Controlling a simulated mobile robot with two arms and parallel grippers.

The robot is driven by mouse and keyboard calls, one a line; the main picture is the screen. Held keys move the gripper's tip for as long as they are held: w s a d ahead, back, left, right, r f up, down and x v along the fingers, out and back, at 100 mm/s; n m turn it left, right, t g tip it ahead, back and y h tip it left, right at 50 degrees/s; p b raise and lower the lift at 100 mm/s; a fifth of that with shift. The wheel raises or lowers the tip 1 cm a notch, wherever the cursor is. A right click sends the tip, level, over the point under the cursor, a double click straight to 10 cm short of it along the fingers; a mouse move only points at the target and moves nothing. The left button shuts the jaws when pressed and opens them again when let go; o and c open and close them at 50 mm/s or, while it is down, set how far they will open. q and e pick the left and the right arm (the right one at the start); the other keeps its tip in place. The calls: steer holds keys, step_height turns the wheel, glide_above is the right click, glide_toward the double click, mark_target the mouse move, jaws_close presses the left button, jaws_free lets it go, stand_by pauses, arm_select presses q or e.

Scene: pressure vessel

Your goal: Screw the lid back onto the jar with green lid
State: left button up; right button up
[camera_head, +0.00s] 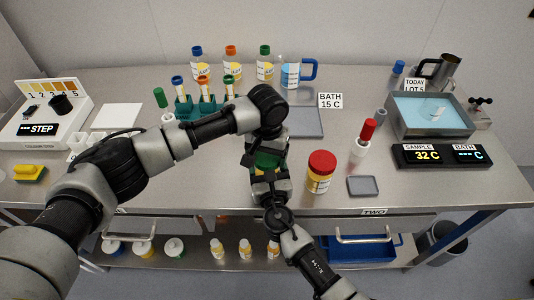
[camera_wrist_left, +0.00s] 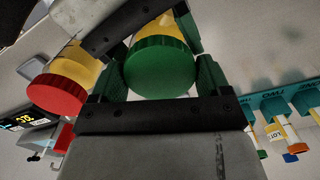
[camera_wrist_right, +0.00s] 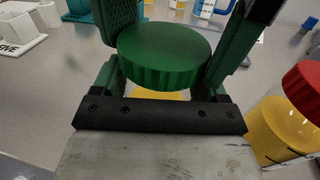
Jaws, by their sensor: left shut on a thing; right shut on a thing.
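The jar with a green lid is near the table's front edge, mostly hidden by my arms in the head view; its yellow body (camera_wrist_left: 168,24) shows beyond the lid in the left wrist view. The green lid (camera_wrist_left: 160,66) sits on the jar mouth; it also shows in the right wrist view (camera_wrist_right: 165,52). I cannot tell how tightly it sits. My left gripper (camera_wrist_left: 160,78) comes from above, shut with its fingers beside the lid.
A red-lidded yellow jar (camera_head: 320,173) stands close to the right, with a red-capped bottle (camera_head: 363,142) and small grey tray (camera_head: 362,186) beyond. A tube rack (camera_head: 205,108) is behind. A water bath (camera_head: 432,115) and temperature display (camera_head: 440,155) are at right.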

arm_select(q)
steer(key=o, duration=1)
steer(key=shift+c, duration=0.2)
steer(key=shift+r, duration=2.25)
steer(key=shift+r+n, duration=1.7)
steer(key=shift+r, duration=0.1)
steer(key=shift+f, duration=0.15)
steer(key=shift+f, duration=3.9)
